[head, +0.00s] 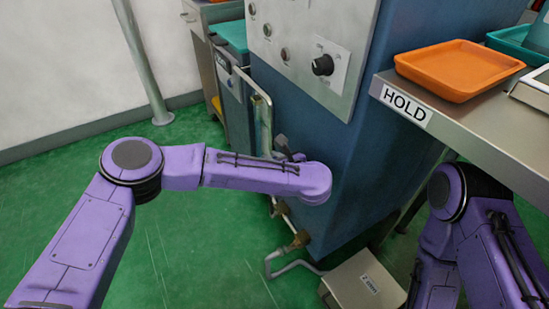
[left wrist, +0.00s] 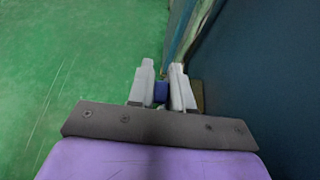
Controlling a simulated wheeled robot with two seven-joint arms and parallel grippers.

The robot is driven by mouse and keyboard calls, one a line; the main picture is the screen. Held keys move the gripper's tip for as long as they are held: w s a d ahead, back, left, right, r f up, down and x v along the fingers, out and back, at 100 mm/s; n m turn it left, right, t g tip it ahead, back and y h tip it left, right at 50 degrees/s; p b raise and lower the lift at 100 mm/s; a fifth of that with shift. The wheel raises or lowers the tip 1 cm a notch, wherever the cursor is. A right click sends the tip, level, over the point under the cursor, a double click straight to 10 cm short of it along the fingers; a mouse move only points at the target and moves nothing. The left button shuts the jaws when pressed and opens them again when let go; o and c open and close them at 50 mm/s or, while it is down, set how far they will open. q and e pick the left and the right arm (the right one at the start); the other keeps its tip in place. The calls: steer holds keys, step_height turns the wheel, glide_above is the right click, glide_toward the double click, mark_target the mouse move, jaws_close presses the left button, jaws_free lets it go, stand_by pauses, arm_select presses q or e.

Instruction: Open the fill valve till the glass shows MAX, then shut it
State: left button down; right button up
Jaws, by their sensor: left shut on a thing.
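The blue machine (head: 335,165) has an upright sight glass (head: 262,122) on its left side; its level and any MAX mark are too small to read. The glass's lower part is hidden behind my left arm. My left gripper (head: 287,152) is at the machine's side, just right of the glass and mostly hidden by my wrist. In the left wrist view, my left gripper (left wrist: 162,88) is shut on a small blue piece (left wrist: 160,92), which looks like the fill valve's handle. How far the valve is turned cannot be told. My right gripper is out of view.
Brass-coloured pipe fittings (head: 299,241) and a grey pipe (head: 285,268) run low by the machine. A pale box (head: 363,287) stands on the green floor. A steel bench (head: 450,115) marked HOLD, with an orange tray (head: 459,70), is at the right. A control knob (head: 322,65) is on the panel.

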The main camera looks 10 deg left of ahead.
arm_select(q)
steer(key=shift+w+a+g+h+p, duration=0.3)
steer(key=shift+w+g+h+p, duration=0.25)
steer(key=shift+g, duration=0.35)
steer(key=shift+s, duration=0.1)
steer(key=c, duration=1.1)
jaws_free()
steer(key=shift+r, duration=0.1)
steer(key=p+v, duration=0.2)
steer(key=v, duration=0.8)
steer(key=shift+s+d+r, duration=0.1)
steer(key=shift+s, duration=0.1)
